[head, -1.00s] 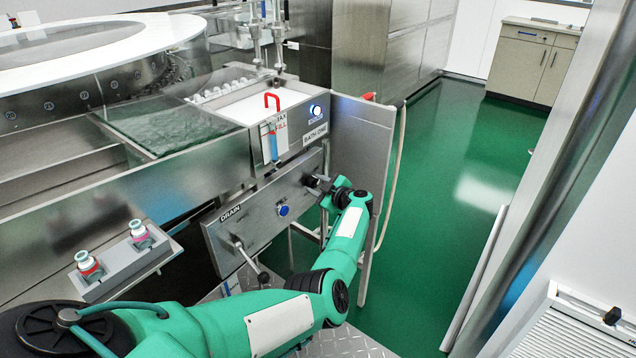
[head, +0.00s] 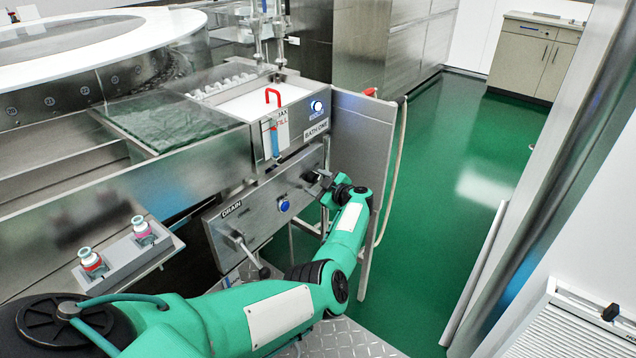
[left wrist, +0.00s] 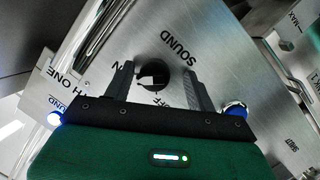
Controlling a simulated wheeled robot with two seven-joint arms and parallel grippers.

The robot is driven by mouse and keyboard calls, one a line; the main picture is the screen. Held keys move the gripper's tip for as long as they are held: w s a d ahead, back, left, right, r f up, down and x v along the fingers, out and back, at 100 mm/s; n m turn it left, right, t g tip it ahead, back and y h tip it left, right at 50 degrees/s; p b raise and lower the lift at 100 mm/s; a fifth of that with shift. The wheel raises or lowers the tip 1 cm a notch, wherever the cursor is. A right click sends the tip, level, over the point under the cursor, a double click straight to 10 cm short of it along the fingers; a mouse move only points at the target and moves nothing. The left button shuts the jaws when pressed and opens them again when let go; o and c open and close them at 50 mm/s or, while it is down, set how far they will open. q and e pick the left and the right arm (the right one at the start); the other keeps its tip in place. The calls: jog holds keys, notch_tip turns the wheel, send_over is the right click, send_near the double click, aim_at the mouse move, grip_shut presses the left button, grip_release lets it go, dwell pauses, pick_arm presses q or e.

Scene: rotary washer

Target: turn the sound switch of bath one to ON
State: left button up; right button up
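The sound switch (left wrist: 152,74) is a round black knob on the steel panel, with SOUND above it and OFF below it in the left wrist view. Its black turning part lies between the fingers of my left gripper (left wrist: 157,72). The fingers are spread, one on each side, with visible gaps to the knob. In the head view my left gripper (head: 318,182) is at the right part of the front panel (head: 260,205), below the BATH ONE label (head: 316,132). There the knob is largely hidden by the gripper. My right gripper is not in view.
A blue button (head: 284,205) and the drain lever (head: 250,256) are on the same panel. A steel side plate (head: 360,145) stands right of the panel. Green floor (head: 450,200) is free beyond.

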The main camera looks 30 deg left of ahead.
pick_arm(q)
jog(key=shift+r, duration=0.2)
jog(key=shift+d+r, duration=0.1)
jog(key=shift+d, duration=0.1)
jog(key=p+v, duration=0.2)
jog(key=shift+d+r+p, duration=0.2)
jog(key=shift+d+p, duration=0.1)
jog(key=p, duration=0.5)
send_near(317, 180)
jog(key=shift+f+v, duration=0.15)
jog(key=shift+v, duration=0.9)
jog(key=shift+f+v, duration=0.1)
jog(key=shift+v, duration=0.95)
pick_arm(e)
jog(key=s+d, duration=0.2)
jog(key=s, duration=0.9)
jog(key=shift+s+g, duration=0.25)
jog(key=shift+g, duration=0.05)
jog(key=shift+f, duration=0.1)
